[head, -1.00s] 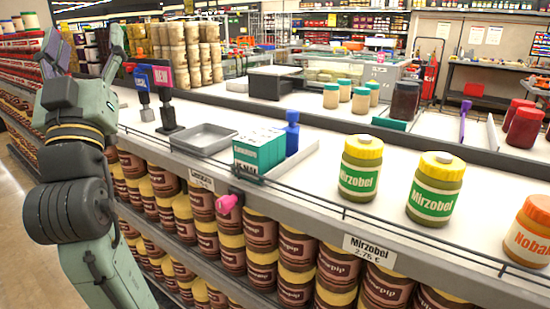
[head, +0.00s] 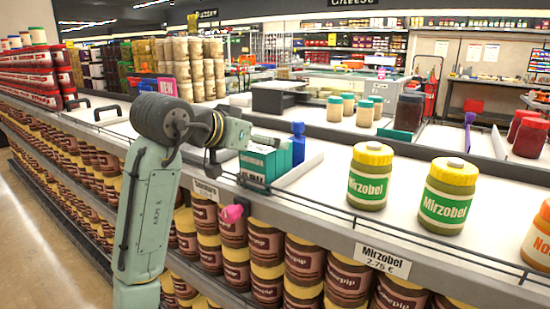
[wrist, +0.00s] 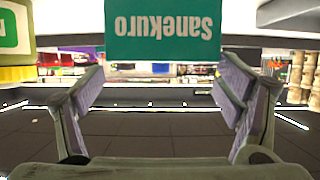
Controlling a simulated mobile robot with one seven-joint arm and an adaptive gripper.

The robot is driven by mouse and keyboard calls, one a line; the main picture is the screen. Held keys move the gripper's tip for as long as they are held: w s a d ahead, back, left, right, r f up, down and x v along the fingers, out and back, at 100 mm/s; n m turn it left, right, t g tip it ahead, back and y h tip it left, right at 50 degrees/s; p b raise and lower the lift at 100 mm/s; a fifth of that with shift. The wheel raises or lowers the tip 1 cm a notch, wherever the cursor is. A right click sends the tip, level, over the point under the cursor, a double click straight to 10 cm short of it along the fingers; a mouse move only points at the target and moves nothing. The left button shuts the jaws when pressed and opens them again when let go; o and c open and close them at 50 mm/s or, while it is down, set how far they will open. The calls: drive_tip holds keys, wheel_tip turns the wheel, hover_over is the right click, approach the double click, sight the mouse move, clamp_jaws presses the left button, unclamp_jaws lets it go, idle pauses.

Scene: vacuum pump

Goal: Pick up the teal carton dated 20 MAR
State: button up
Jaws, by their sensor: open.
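The fingers do not enclose the carton. In the head view my arm's end is just left of the carton, and the fingers are hard to make out.
A blue bottle (head: 298,143) stands just behind the carton. Green-label Mirzobel jars (head: 370,177) stand to the right. A thin rail runs along the counter's front edge, and a pink object (head: 231,213) sticks out below it. Brown-label jars (head: 267,245) fill the shelf below.

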drive_tip(key=p+x, duration=0.1)
drive_tip(key=x, duration=0.4)
drive_tip(key=shift+r, duration=0.15)
drive_tip(key=shift+c, duration=0.5)
drive_tip(key=c, duration=1.1)
